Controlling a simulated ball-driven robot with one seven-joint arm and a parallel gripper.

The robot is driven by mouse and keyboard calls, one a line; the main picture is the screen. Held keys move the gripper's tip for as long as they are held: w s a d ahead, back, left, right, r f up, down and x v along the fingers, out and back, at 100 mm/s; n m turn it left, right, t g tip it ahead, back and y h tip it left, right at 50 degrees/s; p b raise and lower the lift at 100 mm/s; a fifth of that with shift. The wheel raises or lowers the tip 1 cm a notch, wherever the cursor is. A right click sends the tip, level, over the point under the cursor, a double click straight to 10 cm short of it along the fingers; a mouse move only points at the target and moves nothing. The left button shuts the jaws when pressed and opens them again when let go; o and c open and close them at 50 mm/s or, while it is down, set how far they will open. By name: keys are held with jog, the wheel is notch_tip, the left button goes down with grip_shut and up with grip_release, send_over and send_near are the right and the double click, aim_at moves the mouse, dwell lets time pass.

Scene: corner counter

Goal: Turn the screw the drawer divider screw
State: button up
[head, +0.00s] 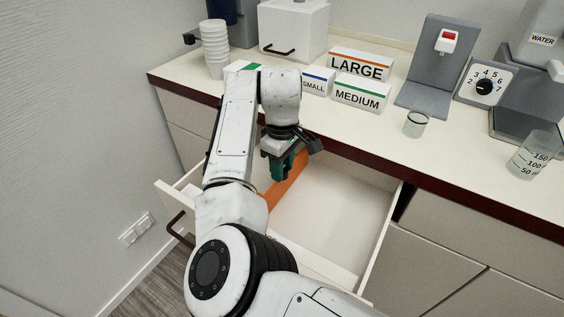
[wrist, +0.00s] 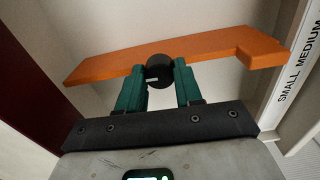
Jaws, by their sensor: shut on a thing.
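The drawer divider is an orange bar (wrist: 205,50) that shows in the wrist view, lying across the inside of the open drawer. In the head view, part of the orange divider (head: 288,180) shows beside my arm. The divider screw is a round black knob (wrist: 159,70) on the middle of the divider, with a small light mark on it. My gripper (wrist: 160,82) has its two green fingers on either side of the knob and is shut on it. In the head view, my gripper (head: 284,172) reaches down into the drawer, and the knob is hidden there.
The white drawer (head: 325,215) is pulled out below the counter; its right part is empty. A label strip (wrist: 299,75) reading SMALL and MEDIUM runs along a drawer edge. On the counter stand stacked cups (head: 215,45), size boxes (head: 361,95), a glass (head: 416,124) and a dial (head: 485,86).

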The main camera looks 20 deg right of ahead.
jog(key=shift+d+r+m+p, duration=0.1)
jog(key=shift+r+m+p, duration=0.25)
jog(key=shift+p, duration=0.9)
jog(key=p, duration=0.3)
jog(key=shift+m, duration=0.35)
jog(key=m+p, duration=0.1)
jog(key=p, duration=0.2)
jog(key=shift+f+m+p, duration=0.15)
jog(key=shift+m+p, duration=0.95)
jog(key=shift+p, duration=0.05)
jog(key=m+p, duration=0.1)
jog(key=m, duration=0.1)
jog(key=shift+m, duration=0.4)
jog(key=m+p, duration=0.1)
jog(key=m, duration=0.2)
jog(key=shift+f+m+p, duration=0.1)
jog(key=shift+m+p, duration=0.2)
jog(key=shift+p, duration=0.05)
jog(key=m+p, duration=0.1)
jog(key=m, duration=0.2)
jog(key=shift+m, duration=0.3)
jog(key=m, duration=0.6)
jog(key=shift+m+p, duration=0.4)
